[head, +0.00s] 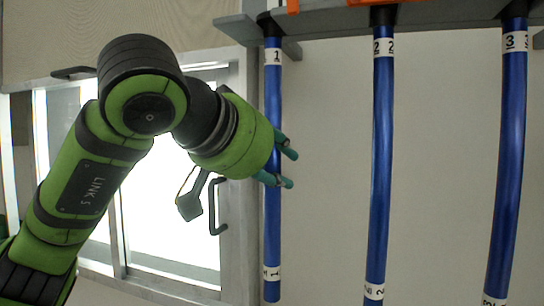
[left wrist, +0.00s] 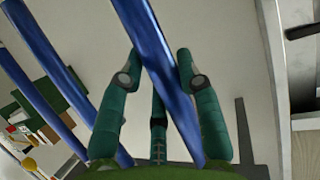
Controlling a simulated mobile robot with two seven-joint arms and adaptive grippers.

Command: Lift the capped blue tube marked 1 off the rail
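The blue tube marked 1 (head: 273,100) hangs upright from the rail (head: 340,20), its dark cap (head: 269,24) at the rail. White bands marked 1 sit near its top and bottom. My left gripper (head: 286,168) reaches it from the left, around its middle. In the left wrist view the tube (left wrist: 160,60) runs between the teal fingers of my left gripper (left wrist: 158,72). The fingertips appear to bear on both its sides, so the gripper looks shut on it. A third finger shows behind, low in the middle. My right gripper is not in view.
Blue tubes marked 2 (head: 382,150) and 3 (head: 510,140) hang to the right from the same rail. An orange part (head: 292,6) shows at the rail's top edge. A bright window or glass door (head: 165,240) stands behind my left arm. The space between tubes is clear.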

